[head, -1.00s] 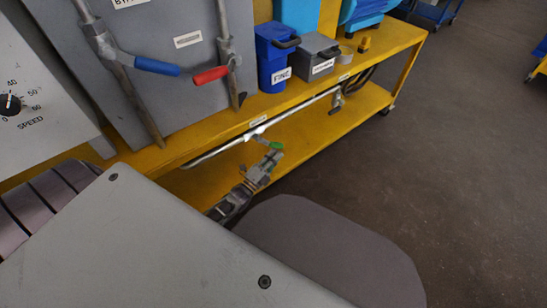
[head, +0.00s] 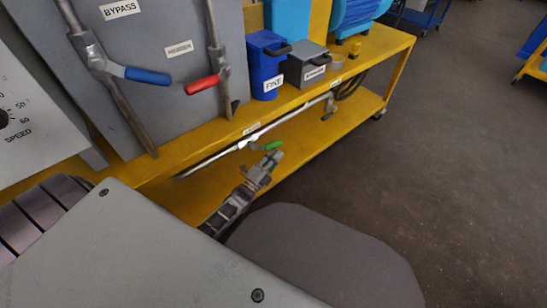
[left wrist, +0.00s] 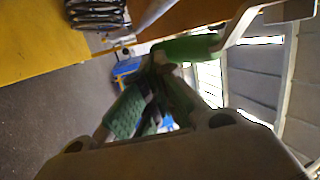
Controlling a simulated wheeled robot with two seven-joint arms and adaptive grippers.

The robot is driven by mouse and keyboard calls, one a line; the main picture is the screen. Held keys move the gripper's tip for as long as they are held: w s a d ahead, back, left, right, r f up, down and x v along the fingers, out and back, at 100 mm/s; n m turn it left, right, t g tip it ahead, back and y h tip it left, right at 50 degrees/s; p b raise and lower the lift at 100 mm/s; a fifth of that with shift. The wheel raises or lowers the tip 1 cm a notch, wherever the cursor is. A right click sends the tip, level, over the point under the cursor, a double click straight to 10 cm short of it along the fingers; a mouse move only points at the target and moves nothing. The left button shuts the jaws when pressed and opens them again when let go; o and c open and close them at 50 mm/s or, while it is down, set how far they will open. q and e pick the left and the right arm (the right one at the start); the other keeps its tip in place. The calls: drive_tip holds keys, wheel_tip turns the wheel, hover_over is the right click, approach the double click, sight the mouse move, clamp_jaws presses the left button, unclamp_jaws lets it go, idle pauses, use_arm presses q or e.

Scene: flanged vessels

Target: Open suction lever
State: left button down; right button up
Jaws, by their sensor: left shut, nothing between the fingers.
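The lever with a green handle (head: 273,146) sits on the silver pipe (head: 290,115) along the front of the yellow bench; its label is too small to read. My left gripper (head: 268,157) is shut with its fingertips right at the green handle, on the near side. In the left wrist view the green handle (left wrist: 190,48) and its bent metal arm (left wrist: 240,25) are just beyond the fingers (left wrist: 155,75), which look shut with nothing held between them. Whether the fingers touch the handle is hard to tell. My right gripper is out of view.
A blue lever (head: 148,75) marked BYPASS and a red lever (head: 202,85) are on upright pipes before a grey panel. A blue box (head: 266,70) and a grey box (head: 307,68) stand on the yellow bench (head: 375,50). Open floor (head: 440,150) lies to the right.

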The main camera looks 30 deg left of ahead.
use_arm(q)
drive_tip(key=shift+w+d+r+t, duration=0.2)
drive_tip(key=shift+w+r+t, duration=0.2)
drive_tip(key=shift+r+t, duration=0.25)
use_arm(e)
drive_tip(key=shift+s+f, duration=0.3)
use_arm(q)
drive_tip(key=shift+w+r, duration=0.1)
drive_tip(key=shift+r, duration=0.25)
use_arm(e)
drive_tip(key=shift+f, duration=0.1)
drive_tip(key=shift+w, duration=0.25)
use_arm(q)
drive_tip(key=shift+b, duration=0.3)
drive_tip(key=s+d+f+b, duration=0.1)
drive_tip(key=s+f+b, duration=0.2)
drive_tip(key=f, duration=1)
drive_tip(key=shift+s+b, duration=0.35)
drive_tip(key=shift+s, duration=0.5)
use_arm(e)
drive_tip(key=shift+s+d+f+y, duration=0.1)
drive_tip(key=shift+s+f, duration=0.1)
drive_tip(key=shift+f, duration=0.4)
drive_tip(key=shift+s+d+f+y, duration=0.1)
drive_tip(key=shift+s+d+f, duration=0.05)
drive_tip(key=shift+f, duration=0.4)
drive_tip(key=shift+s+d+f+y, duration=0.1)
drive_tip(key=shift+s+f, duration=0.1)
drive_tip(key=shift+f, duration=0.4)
